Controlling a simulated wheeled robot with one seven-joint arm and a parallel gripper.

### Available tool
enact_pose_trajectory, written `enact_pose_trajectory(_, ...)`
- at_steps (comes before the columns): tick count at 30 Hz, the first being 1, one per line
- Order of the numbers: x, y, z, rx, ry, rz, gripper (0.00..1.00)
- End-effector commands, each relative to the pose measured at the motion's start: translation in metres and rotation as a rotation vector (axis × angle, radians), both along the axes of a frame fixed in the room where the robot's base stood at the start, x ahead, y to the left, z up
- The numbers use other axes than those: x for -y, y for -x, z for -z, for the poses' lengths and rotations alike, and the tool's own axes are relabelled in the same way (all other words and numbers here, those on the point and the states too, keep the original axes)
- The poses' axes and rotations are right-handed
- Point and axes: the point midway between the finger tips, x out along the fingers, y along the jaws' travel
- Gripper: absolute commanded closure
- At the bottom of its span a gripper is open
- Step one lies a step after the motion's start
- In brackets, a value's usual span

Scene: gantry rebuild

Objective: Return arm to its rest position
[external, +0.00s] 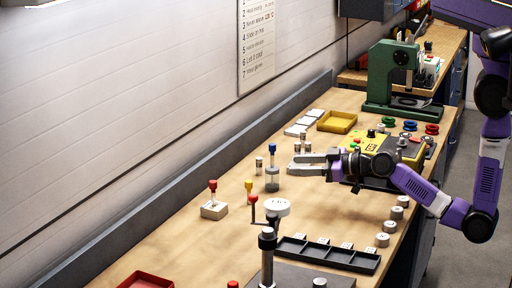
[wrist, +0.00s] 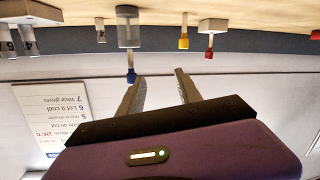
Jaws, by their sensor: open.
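My purple arm reaches in from the right in the external view, and my gripper (external: 293,164) hangs over the bench. Its two grey fingers are apart with nothing between them; they also show spread in the wrist view (wrist: 158,76). A blue-topped tool (external: 273,149) stands upright in a grey translucent cylinder (external: 272,182), just left of the fingertips. In the upside-down wrist view, the blue top (wrist: 131,76) appears close to one fingertip; I cannot tell whether they touch.
The yellow machine (external: 378,149) sits close behind my gripper. A white block (external: 214,210) with a red-topped tool and a yellow-topped tool (external: 248,186) stand to the left. A black tray (external: 325,253) lies in front. The green press (external: 390,75) stands at the back.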

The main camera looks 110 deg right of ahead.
Motion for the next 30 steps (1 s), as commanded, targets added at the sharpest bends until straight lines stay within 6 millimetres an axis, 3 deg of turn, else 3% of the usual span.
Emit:
enact_pose_trajectory(1, -0.023, -0.001, 0.002, -0.003, 0.047, -0.009, 0.59)
enact_pose_trajectory(8, -0.126, 0.013, -0.015, 0.058, 0.351, -0.077, 0.59)
enact_pose_trajectory(15, -0.242, 0.049, -0.047, 0.180, 0.607, -0.237, 0.59)
enact_pose_trajectory(18, -0.284, 0.070, -0.049, 0.225, 0.636, -0.316, 0.59)
enact_pose_trajectory(23, -0.326, 0.106, -0.026, 0.229, 0.511, -0.433, 0.59)
enact_pose_trajectory(30, -0.363, 0.167, 0.031, 0.111, 0.110, -0.563, 0.59)
